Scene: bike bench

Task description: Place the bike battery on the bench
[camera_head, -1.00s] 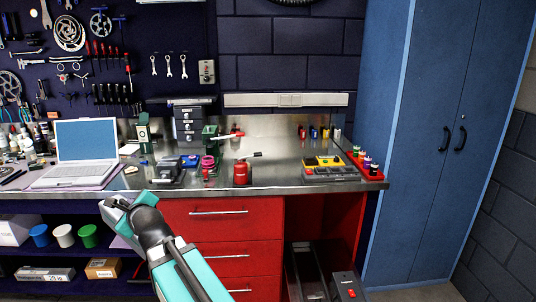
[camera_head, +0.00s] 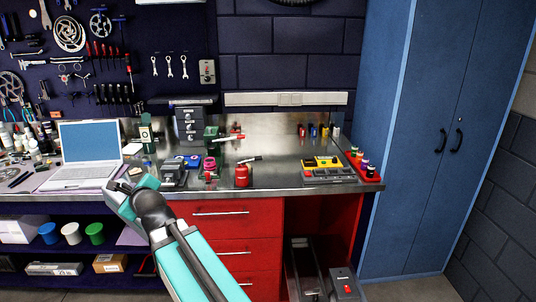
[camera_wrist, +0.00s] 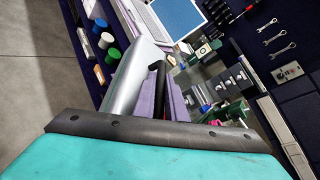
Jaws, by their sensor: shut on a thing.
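My gripper (camera_head: 130,190) is in front of the bench's front edge, left of the red drawers. In the wrist view, a smooth silver-grey piece (camera_wrist: 128,85) and a thin dark bar with red on it (camera_wrist: 160,85) stick out ahead of the gripper's dark plate. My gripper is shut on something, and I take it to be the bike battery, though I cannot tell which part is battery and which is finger. The bench (camera_head: 290,182) has a steel top.
An open laptop (camera_head: 90,150) stands on the bench at left. Tools, a red bottle (camera_head: 242,176) and a yellow-topped tray (camera_head: 322,165) stand farther right. Bare steel lies between them and along the front edge. Cups (camera_head: 71,233) stand on the shelf below. A blue cabinet (camera_head: 420,140) is at right.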

